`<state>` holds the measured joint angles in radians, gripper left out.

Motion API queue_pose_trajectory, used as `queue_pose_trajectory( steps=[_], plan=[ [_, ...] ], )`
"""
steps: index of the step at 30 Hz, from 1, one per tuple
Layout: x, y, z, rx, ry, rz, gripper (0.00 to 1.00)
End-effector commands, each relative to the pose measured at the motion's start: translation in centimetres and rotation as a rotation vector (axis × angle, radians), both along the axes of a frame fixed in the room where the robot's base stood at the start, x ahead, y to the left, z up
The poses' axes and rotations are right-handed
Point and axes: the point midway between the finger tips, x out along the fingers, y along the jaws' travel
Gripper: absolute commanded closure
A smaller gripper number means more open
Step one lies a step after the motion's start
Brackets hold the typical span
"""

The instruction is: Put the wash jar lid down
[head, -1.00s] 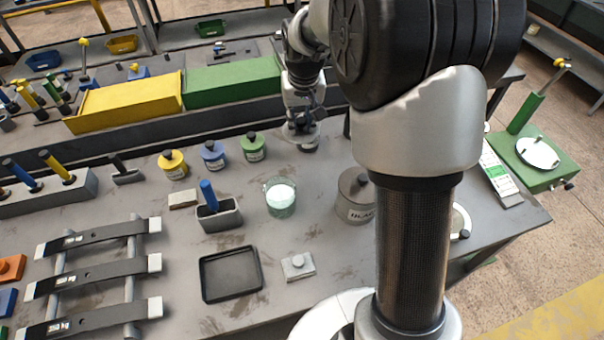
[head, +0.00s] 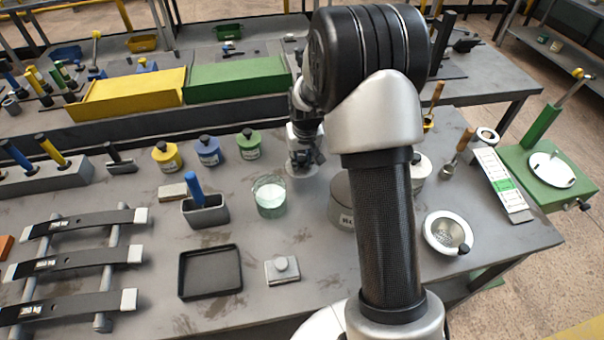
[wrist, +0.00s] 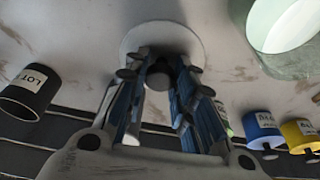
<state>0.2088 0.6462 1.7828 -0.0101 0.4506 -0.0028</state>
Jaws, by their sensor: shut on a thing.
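My gripper (wrist: 160,85) is shut on the dark knob of a pale round lid (wrist: 163,42). In the head view my gripper (head: 303,163) is behind and right of the open glass jar, with the lid mostly hidden under it. The lid is close to the grey table top; I cannot tell whether it touches. The glass jar (head: 270,197) holds pale green-white contents and has no lid on it. It also shows at the upper right of the wrist view (wrist: 285,22).
Green (head: 248,145), blue (head: 208,152) and yellow (head: 166,157) jars stand left of my gripper. A large grey-brown lidded pot (head: 341,200) is partly hidden by my arm. A black tray (head: 210,273) lies in front. Bare table surrounds the lid.

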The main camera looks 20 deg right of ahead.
Motion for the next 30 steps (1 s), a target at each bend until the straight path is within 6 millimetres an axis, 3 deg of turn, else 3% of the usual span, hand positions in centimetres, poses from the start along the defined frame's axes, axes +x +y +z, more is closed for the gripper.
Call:
queue_pose_trajectory(
  steps=[7, 14, 26, 27, 30],
  plan=[
    [0.0, 0.0, -1.9, 0.0, 0.0, 0.0, 1.0],
    [0.0, 0.0, -5.3, 0.0, 0.0, 0.0, 1.0],
    [0.1, 0.0, -5.7, 0.0, -0.002, 0.0, 1.0],
    [0.0, 0.0, -5.7, 0.0, -0.001, 0.0, 0.74],
    [0.0, 0.0, -5.6, 0.0, -0.001, 0.0, 0.68]
  ],
)
